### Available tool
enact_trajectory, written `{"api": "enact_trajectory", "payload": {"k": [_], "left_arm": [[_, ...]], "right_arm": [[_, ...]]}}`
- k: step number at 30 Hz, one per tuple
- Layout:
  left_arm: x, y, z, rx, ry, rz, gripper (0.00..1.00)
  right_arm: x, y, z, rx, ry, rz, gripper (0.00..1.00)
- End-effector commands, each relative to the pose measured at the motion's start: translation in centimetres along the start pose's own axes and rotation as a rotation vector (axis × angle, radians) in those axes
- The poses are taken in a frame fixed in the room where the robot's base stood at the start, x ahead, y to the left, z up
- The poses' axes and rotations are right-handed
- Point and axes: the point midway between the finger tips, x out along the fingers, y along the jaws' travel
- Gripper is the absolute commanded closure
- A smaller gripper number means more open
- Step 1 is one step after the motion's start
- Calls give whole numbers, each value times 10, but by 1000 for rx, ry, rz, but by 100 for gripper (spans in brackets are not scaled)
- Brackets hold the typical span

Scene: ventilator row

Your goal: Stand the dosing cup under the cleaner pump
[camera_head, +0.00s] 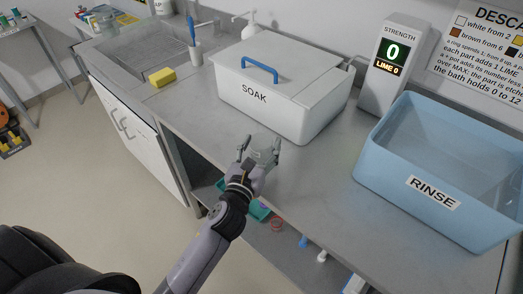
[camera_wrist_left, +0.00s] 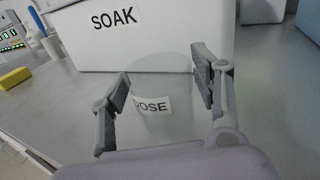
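The dosing cup (camera_wrist_left: 152,105) is a clear, see-through cup with a DOSE label, between the fingers of my left gripper (camera_wrist_left: 165,88) in the left wrist view. In the head view my left gripper (camera_head: 262,150) is over the front part of the counter, in front of the SOAK bath, and the cup shows faintly there. Whether its base touches the counter is unclear. A white pump bottle (camera_head: 251,28) with a spout to the left stands behind the SOAK bath, its lower part hidden. My right gripper is not in view.
The lidded white SOAK bath (camera_head: 300,110) stands between gripper and pump bottle. The blue RINSE tub (camera_head: 400,170) and STRENGTH display (camera_head: 392,75) are to the right. A yellow sponge (camera_head: 161,77) and a cup with a blue brush (camera_head: 195,52) stand left.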

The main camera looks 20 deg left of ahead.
Motion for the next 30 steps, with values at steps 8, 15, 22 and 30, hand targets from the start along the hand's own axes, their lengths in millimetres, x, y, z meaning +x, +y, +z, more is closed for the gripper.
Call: {"api": "enact_trajectory", "payload": {"k": [8,15,22,30], "left_arm": [[0,0,0,0,0,0,63],[0,0,0,0,0,0,79],[0,0,2,0,-1,0,81],[0,-1,28,3,-5,-2,81]], "right_arm": [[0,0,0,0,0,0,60],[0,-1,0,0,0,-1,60],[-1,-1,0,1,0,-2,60],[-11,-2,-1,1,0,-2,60]]}}
